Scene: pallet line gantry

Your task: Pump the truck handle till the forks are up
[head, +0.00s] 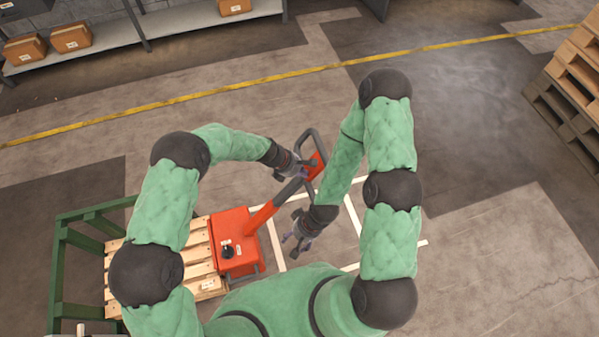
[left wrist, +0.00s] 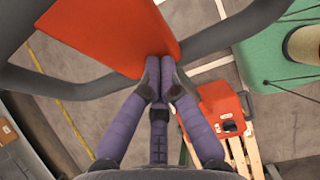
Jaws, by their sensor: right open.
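The pallet truck's red body (head: 232,243) stands at the end of a wooden pallet (head: 200,272), and its red shaft leans up to the right. The truck handle (head: 309,138) is a grey loop with a red plate; it also fills the top of the left wrist view (left wrist: 115,30). My left gripper (head: 305,168) is at the handle, its fingertips closed together at the edge of the red plate in the left wrist view (left wrist: 159,72). My right gripper (head: 296,240) is open and empty, below and apart from the handle. The forks are hidden under the pallet.
A green frame (head: 58,265) stands around the pallet's left side. White lines (head: 275,245) mark the floor by the truck. A shelf (head: 110,62) with cardboard boxes is at the back left, and stacked pallets (head: 570,85) at the right. The floor between is clear.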

